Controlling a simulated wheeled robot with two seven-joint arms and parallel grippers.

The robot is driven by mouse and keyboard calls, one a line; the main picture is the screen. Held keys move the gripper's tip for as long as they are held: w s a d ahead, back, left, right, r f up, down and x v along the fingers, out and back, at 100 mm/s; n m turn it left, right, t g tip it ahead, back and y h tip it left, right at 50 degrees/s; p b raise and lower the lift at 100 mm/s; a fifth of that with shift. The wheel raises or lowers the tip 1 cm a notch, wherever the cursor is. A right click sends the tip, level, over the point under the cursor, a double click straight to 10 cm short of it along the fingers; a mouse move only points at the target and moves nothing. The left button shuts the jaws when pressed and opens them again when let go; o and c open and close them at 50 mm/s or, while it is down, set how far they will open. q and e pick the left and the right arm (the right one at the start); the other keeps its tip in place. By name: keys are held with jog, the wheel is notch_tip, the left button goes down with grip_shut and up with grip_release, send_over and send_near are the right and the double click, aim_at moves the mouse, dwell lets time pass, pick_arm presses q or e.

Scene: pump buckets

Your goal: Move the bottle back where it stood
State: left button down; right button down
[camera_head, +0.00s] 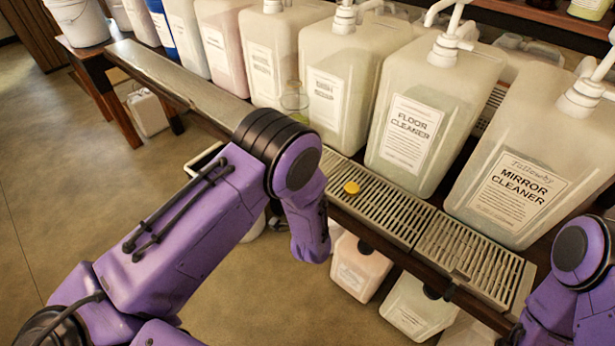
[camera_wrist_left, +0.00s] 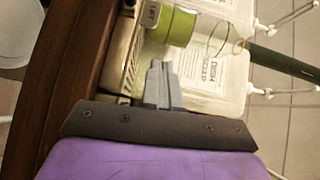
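A small clear bottle (camera_head: 295,101) stands in front of the large canisters, partly hidden behind my left arm. In the left wrist view the bottle (camera_wrist_left: 181,25) shows green liquid, a white label and a clear upper part, turned sideways by the camera's angle. My left gripper (camera_wrist_left: 162,66) has its fingers together with nothing between them. Its tips point towards the bottle and the canister behind, apart from the bottle. In the head view the left gripper is hidden behind its arm. My right arm is at the right edge; its gripper does not show.
Large labelled canisters, including floor cleaner (camera_head: 408,125) and mirror cleaner (camera_head: 520,185), line the bench. Slotted drip trays (camera_head: 390,208) run in front, with a yellow disc (camera_head: 351,187) on one. More canisters (camera_head: 418,305) stand below. A white bucket (camera_head: 78,20) is at top left.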

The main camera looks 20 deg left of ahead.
pick_arm(q)
jog(key=s+a+f+n+g+h, duration=0.3)
jog(key=s+a+f+n+g, duration=0.3)
jog(key=s+f, duration=0.6)
jog(key=s+a+f+n+g, duration=0.1)
jog(key=s+n+g, duration=0.1)
jog(key=s+n, duration=0.2)
jog(key=s+a+f+n+g+h, duration=0.1)
jog(key=s+n, duration=0.3)
jog(key=s, duration=0.7)
jog(key=s+a+f+n+g, duration=0.1)
jog(key=s+f+n+g, duration=0.1)
jog(key=s, duration=0.6)
jog(key=n+g, duration=0.1)
jog(key=n, duration=0.1)
jog(key=shift+n+g, duration=0.3)
jog(key=shift+n, duration=0.1)
